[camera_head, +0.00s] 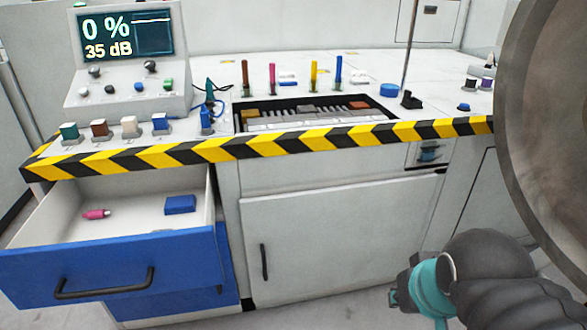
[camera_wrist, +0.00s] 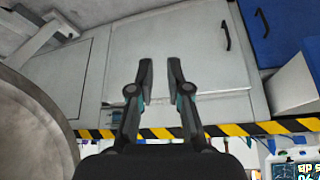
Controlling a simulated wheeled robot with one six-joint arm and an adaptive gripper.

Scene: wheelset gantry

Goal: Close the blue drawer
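The blue drawer (camera_head: 183,267) is pulled out at the lower left of the head view, with a dark bar handle (camera_head: 104,284) on its front. A pink marker-like item (camera_head: 96,214) and a small blue block (camera_head: 180,204) lie inside it. In the wrist view a blue front (camera_wrist: 268,30) with a dark handle shows at the upper right. My gripper (camera_wrist: 160,65) is open and empty in the wrist view, with the white cabinet door behind it, apart from the drawer. In the head view my arm is at the lower right and the fingers are hidden.
A second blue front (camera_head: 226,262) sits below the open drawer. The white cabinet door (camera_head: 330,245) is right of it. A striped yellow-black edge (camera_head: 260,146) runs along the console above. A large grey wheel (camera_head: 547,120) stands at the right. Floor in front is clear.

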